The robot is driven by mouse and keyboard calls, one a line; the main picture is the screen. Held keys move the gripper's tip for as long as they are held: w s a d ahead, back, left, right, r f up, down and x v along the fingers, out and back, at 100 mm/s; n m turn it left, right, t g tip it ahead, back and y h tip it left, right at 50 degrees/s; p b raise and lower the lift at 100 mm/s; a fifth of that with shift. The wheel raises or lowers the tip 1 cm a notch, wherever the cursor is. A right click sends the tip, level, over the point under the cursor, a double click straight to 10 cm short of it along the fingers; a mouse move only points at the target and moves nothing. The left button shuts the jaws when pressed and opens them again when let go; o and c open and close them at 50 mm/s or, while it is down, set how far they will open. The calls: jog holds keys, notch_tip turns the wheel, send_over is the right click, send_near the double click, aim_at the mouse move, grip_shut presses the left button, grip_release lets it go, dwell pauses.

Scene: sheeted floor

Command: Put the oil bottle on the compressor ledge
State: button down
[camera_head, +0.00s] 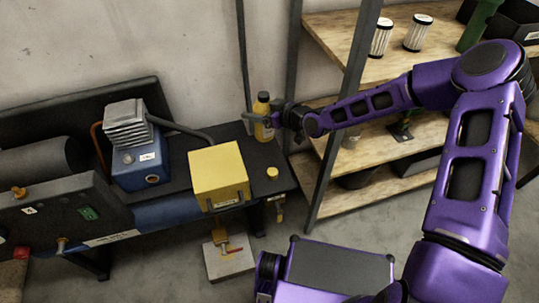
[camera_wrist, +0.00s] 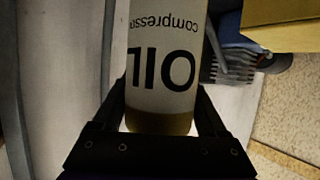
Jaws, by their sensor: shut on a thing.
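The oil bottle (camera_head: 262,105), yellow with a dark cap and a pale label, stands about upright at the back right of the compressor. My gripper (camera_head: 274,119) reaches it from the right and is shut on it. In the wrist view the bottle (camera_wrist: 160,60) lies between both fingers, its "compressor OIL" label upside down in the picture. The compressor has a blue block with a grey finned head (camera_head: 126,116) and a dark flat ledge (camera_head: 262,183). The bottle's lower end is over the ledge's back right part; I cannot tell whether it touches.
A yellow box (camera_head: 218,173) and a small brass-coloured cap (camera_head: 271,172) are on the ledge. A wooden shelf unit (camera_head: 335,30) with dark uprights stands close on the right, holding two white filters (camera_head: 418,32). A wall pipe (camera_head: 244,70) runs behind the bottle.

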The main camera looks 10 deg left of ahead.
aim_at(271, 137)
notch_tip(271, 137, down, 10)
jog(key=shift+a+r+b, duration=0.1)
jog(key=shift+a+b, duration=0.05)
jog(key=shift+b, duration=0.55)
grip_release()
jog(key=shift+f, duration=0.2)
jog(key=shift+s, duration=0.1)
jog(key=shift+r, duration=0.1)
jog(key=shift+d+r, duration=0.15)
jog(key=shift+d, duration=0.05)
jog(key=p+v, duration=0.1)
jog(key=v, duration=1)
jog(key=shift+d+r, duration=0.15)
jog(key=shift+s+d, duration=0.1)
jog(key=shift+s, duration=0.05)
